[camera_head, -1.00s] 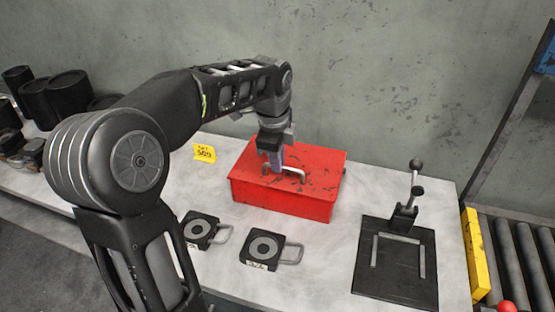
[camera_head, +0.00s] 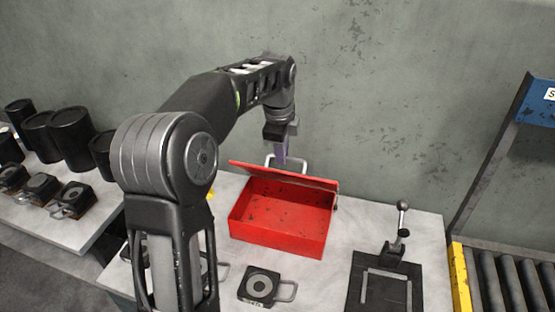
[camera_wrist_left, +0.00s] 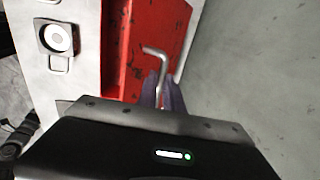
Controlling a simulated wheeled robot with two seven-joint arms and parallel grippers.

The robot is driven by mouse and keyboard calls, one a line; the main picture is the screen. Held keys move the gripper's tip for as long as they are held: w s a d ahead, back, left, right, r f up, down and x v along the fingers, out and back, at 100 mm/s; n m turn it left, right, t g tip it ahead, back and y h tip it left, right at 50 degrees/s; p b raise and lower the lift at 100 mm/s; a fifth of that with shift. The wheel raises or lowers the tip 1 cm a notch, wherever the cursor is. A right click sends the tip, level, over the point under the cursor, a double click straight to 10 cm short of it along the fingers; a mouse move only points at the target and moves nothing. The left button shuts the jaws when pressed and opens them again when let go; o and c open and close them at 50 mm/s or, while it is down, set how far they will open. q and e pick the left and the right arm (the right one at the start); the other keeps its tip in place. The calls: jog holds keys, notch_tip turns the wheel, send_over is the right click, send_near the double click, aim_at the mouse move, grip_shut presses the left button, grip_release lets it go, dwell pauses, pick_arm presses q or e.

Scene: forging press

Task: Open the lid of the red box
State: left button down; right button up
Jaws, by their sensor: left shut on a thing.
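The red box (camera_head: 283,237) stands on the grey table, and its inside shows in the head view. Its red lid (camera_head: 285,176) is raised and tilted up toward the wall along the box's back edge. A pale metal handle (camera_head: 297,165) sits on the lid. My left gripper (camera_head: 283,158) is at the handle, with its purple fingers shut on it. In the left wrist view the handle (camera_wrist_left: 160,54) runs down between the fingers (camera_wrist_left: 163,90) in front of the red lid (camera_wrist_left: 147,30). My right gripper is not in view.
A black die block with a handle (camera_head: 260,285) lies in front of the box. A black plate with a lever (camera_head: 388,280) is at the right. A roller conveyor (camera_head: 510,280) lies beyond a yellow post. Black cylinders (camera_head: 70,140) stand at the left.

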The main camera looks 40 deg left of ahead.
pick_arm(q)
jog(key=w+a+p, duration=0.1)
jog(key=w+a, duration=0.2)
jog(key=w, duration=0.6)
jog(key=shift+w+a+r+p, duration=0.25)
jog(key=shift+w+r+p, duration=0.1)
jog(key=shift+r, duration=0.05)
jog(key=c, duration=1.5)
grip_release()
jog(key=shift+w, duration=0.1)
jog(key=shift+r, duration=0.1)
